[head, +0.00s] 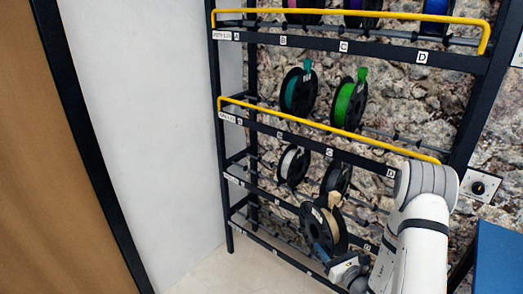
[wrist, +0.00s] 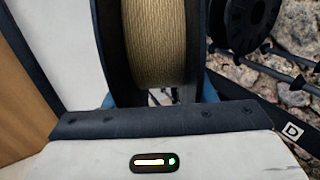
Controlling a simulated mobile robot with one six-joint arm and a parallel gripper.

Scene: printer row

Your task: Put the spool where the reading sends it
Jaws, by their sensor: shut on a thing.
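A black-flanged spool with tan filament (head: 328,230) is held in front of the lower levels of the rack, with a tan tab on top. My gripper (head: 325,254) is shut on it from below; a blue fingertip shows against its lower left edge. In the wrist view the tan winding (wrist: 155,42) stands upright between its dark flanges, right in front of the gripper. A dial (head: 479,188) on a white plate is on the stone wall at the right; its reading is too small to tell.
The dark rack (head: 300,136) has several levels with white labels and letters A to D. Teal (head: 289,92) and green (head: 344,102) spools stand on the second level. A grey-white spool (head: 291,166) and a dark spool (head: 342,177) stand lower. Yellow bars (head: 330,129) front two levels.

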